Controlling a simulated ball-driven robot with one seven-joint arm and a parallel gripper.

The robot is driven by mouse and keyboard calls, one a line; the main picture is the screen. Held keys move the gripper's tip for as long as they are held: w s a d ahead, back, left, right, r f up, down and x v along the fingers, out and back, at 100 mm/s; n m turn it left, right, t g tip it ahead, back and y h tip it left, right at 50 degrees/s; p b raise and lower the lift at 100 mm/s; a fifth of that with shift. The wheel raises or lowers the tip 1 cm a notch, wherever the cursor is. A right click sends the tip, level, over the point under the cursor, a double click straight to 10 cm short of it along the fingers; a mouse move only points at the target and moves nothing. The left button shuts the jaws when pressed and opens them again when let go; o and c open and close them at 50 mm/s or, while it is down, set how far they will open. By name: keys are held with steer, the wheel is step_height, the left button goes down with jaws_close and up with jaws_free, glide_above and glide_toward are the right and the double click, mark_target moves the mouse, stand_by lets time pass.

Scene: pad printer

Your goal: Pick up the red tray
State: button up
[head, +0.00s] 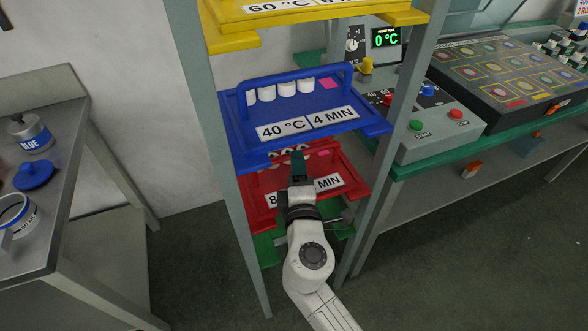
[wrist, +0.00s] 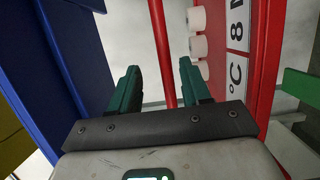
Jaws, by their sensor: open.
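The red tray (head: 263,202) sits in the rack below the blue tray, with a white label reading "8… MIN" on its front. My gripper (head: 298,156) is in front of it and covers part of the label. In the wrist view the red tray (wrist: 266,60) fills the right side, turned sideways. Its thin red handle bar (wrist: 161,35) shows between the two green fingers of my gripper (wrist: 159,68). The fingers are apart and I see no grip on the bar. I cannot tell how deep the bar lies between them. Several white cylinders (wrist: 196,18) stand on the tray.
The blue tray (head: 240,130) is close above my gripper, with a yellow tray (head: 222,22) higher up. A green shelf (head: 265,245) lies below. Rack posts (head: 212,110) stand at both sides. A grey table (head: 62,190) is left, a control bench (head: 440,130) right.

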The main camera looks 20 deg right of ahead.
steer(key=shift+f+x, duration=0.15)
steer(key=shift+x, duration=1.25)
steer(key=shift+f+x, duration=0.2)
steer(key=shift+x, duration=1.15)
steer(key=shift+s+d, duration=0.1)
steer(key=shift+d, duration=0.05)
jaws_close()
